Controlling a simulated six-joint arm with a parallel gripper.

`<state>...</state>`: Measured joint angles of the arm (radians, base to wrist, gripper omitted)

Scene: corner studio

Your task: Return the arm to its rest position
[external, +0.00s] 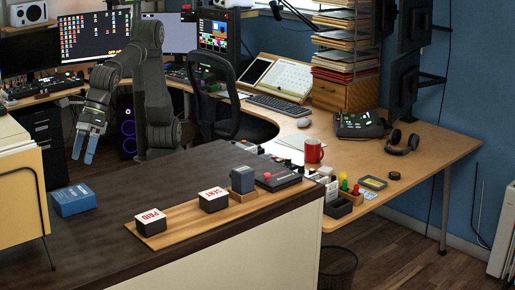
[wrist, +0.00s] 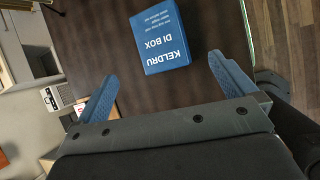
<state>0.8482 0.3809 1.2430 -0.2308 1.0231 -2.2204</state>
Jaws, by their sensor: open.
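My gripper (external: 84,143) hangs in the air at the left of the external view, fingers pointing down, above the dark counter (external: 110,240). In the wrist view my gripper (wrist: 166,90) shows two blue fingers spread wide with nothing between them. My arm is bent, with its base behind the counter. A blue box (external: 74,200) lies on the counter below and a little left of the gripper. In the wrist view the blue box (wrist: 160,38), labelled KELDRU DI BOX, lies beyond the fingertips, apart from them.
A wooden board (external: 180,219) holds a PAID block (external: 151,222), a SENT block (external: 213,200) and a grey stamp (external: 243,179). A cream cabinet (external: 20,190) stands at the left. A black chair (external: 215,100) and a wooden desk (external: 410,165) stand behind the counter.

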